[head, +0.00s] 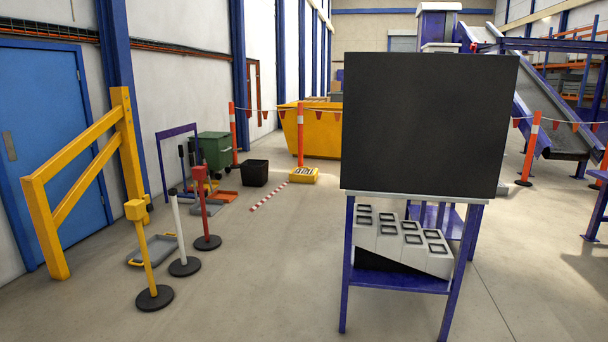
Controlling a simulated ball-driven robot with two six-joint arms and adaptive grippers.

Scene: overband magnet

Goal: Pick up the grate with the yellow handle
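No grate can be made out with certainty. A yellow post (145,246) with a yellow block on top stands upright on a round black base at the left front. Neither of my grippers shows in the head view.
A yellow barrier (78,172) stands at left. A black bin (255,173), green bin (215,150) and yellow skip (320,128) stand behind.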

